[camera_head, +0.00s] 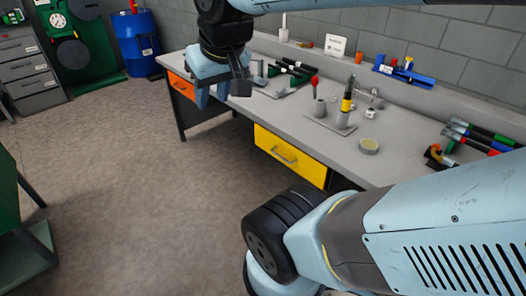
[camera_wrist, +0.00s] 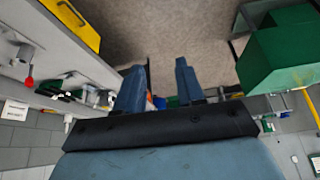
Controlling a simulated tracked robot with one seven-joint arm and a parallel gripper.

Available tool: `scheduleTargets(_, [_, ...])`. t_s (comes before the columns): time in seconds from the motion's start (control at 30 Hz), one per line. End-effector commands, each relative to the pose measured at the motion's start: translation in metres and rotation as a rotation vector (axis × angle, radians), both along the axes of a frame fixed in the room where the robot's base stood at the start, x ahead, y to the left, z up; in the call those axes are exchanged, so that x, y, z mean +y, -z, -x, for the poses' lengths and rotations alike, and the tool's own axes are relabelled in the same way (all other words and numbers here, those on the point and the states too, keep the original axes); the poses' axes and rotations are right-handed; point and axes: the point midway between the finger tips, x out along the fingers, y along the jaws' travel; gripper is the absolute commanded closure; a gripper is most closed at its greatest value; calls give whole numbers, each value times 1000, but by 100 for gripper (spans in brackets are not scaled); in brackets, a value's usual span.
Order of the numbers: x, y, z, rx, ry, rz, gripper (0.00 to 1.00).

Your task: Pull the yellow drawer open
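The yellow drawer (camera_head: 298,170) sits under the grey workbench top, its front looking flush with the bench. Its bar handle (camera_head: 284,157) is on the middle of the front. In the wrist view the yellow drawer (camera_wrist: 88,33) is at the upper left, with its handle (camera_wrist: 71,13) partly seen near the top edge. My gripper (camera_head: 219,97) is in the air in front of the bench, to the left of the yellow drawer and higher, apart from the handle. In the wrist view my gripper (camera_wrist: 157,68) has its two fingers spread with nothing between them.
An orange drawer (camera_head: 182,88) is at the bench's left end. The workbench top (camera_head: 285,113) holds tools, grey cylinders and a small round tin (camera_head: 369,146). Floor (camera_head: 140,190) in front of the bench is clear. A blue barrel (camera_head: 135,45) stands at the back.

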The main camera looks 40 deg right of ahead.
Motion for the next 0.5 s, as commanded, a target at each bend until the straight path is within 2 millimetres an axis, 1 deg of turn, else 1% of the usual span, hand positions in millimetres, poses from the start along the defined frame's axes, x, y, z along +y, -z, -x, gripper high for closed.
scheduleTargets(0.17, [-7,9,-19,74,35,-2,62])
scheduleTargets(0.27, [-14,18,-35,137,72,1,62])
scheduleTargets(0.5, [-29,46,-75,288,167,28,62])
